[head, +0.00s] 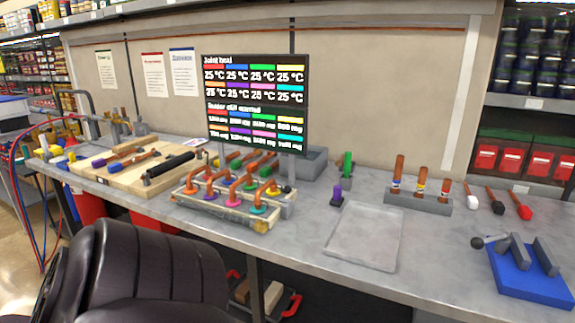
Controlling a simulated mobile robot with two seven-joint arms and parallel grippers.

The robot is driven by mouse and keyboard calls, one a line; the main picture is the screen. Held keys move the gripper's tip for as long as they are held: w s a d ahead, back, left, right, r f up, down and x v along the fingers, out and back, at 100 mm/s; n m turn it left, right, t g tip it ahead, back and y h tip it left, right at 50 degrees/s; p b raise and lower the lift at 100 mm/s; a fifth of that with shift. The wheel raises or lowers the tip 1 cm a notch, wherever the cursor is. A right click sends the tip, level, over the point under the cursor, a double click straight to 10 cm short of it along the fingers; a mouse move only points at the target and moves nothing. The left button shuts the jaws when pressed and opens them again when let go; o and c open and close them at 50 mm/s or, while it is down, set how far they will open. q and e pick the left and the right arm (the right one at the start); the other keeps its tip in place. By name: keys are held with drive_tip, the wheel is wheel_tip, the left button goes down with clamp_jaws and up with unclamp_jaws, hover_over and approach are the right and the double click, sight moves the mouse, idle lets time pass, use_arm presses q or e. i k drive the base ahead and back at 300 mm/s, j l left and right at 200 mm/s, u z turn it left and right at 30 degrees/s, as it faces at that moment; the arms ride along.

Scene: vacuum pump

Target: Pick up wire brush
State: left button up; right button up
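I cannot pick out the wire brush with certainty, as the hand tools are small in the head view. A tool with a brown handle (142,158) and one with a purple end (102,162) lie on the light wooden board (133,181) at the left of the bench. A black cylinder-like tool (170,166) lies at the board's right side. Several brown-handled tools (398,173) stand upright in a grey holder (417,202) at the right. Neither of my grippers is in view.
A grey bench (300,237) runs across the view. A rack of copper-coloured pipes (230,210) and a dark display (255,103) stand mid-bench. A flat grey tray (363,236) looks empty. A blue-based fixture (528,275) sits far right. A black padded chair (150,270) blocks the lower left.

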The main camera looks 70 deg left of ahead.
sight(347, 159)
drive_tip(key=u, duration=1.45)
